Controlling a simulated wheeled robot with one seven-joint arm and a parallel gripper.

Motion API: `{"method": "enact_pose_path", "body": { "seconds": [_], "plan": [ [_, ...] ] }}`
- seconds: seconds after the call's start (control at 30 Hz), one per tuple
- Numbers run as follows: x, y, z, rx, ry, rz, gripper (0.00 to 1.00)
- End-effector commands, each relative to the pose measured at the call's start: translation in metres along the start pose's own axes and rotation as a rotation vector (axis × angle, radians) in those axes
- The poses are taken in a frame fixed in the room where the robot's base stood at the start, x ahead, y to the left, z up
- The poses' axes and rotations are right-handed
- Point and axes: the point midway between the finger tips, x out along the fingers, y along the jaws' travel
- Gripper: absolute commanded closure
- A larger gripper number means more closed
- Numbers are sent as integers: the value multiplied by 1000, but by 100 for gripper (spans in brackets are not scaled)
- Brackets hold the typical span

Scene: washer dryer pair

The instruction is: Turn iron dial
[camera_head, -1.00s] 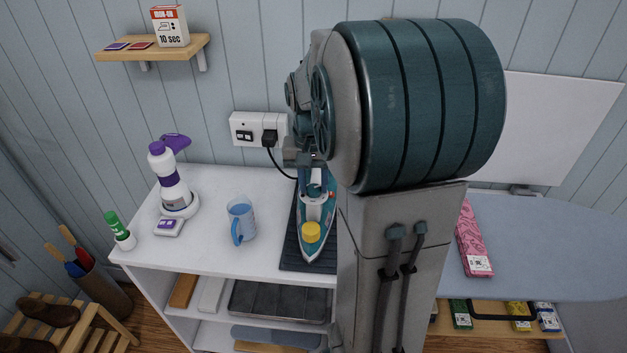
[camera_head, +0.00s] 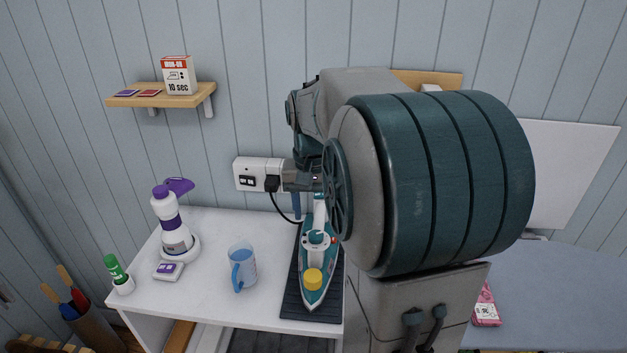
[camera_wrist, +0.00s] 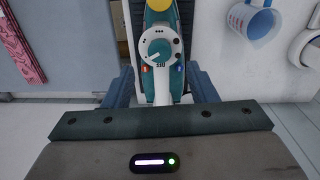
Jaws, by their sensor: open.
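The teal and white iron (camera_head: 316,262) lies on a dark mat (camera_head: 294,300) on the white counter, with a yellow cap (camera_head: 313,280) near its front end. Its round white dial (camera_wrist: 158,51) has a pointer and marks around it, with small red and blue spots beside it. The dial (camera_head: 317,239) also shows in the head view. My gripper (camera_wrist: 161,78) is open and empty, its two blue fingers spread to either side of the iron's body, just short of the dial in the picture. I cannot tell the height gap. In the head view my arm hides much of the gripper.
A blue measuring jug (camera_head: 242,266) and a white and purple spray bottle (camera_head: 172,222) stand left of the iron. A socket with a plugged cord (camera_head: 272,184) is on the wall behind. An ironing board (camera_head: 560,295) with a pink packet (camera_head: 487,305) is at right.

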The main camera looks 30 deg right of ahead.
Motion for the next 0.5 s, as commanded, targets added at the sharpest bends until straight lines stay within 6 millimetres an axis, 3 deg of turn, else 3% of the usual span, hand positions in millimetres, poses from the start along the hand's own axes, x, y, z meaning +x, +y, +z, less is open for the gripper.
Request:
{"method": "enact_pose_path", "body": {
  "seconds": [0.2, 0.5],
  "plan": [
    [-50, 0, -1, 0, 4, -1, 48],
    [-82, 0, 0, 0, 1, 0, 48]
  ]
}}
